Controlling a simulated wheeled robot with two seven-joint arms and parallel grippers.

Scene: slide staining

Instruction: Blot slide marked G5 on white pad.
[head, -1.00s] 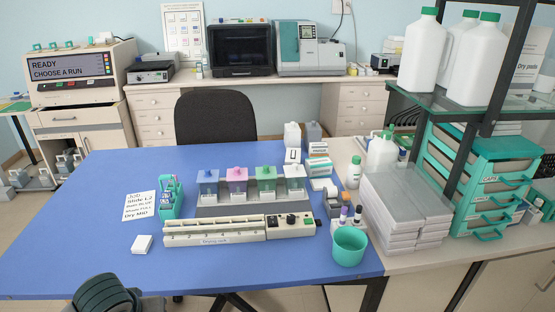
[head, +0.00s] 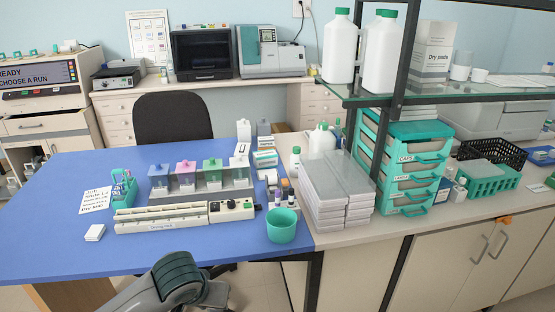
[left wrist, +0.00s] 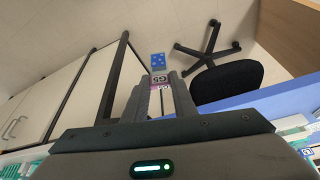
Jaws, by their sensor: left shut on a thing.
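In the left wrist view my left gripper (left wrist: 161,98) is shut on a slide (left wrist: 158,60) with a blue patch at its far end and a label reading G5 near the jaws. The slide is held clear in the air, with floor behind it. In the head view only a dark part of my arm shows at the bottom; the jaws and slide are out of that picture. A small white pad (head: 94,233) lies on the blue table (head: 60,262) at its front left, apart from the arm. My right gripper is not in view.
A teal slide holder (head: 123,188) and a note card (head: 96,199) are near the pad. Stacked grey trays (head: 335,190) and a shelf post are at right.

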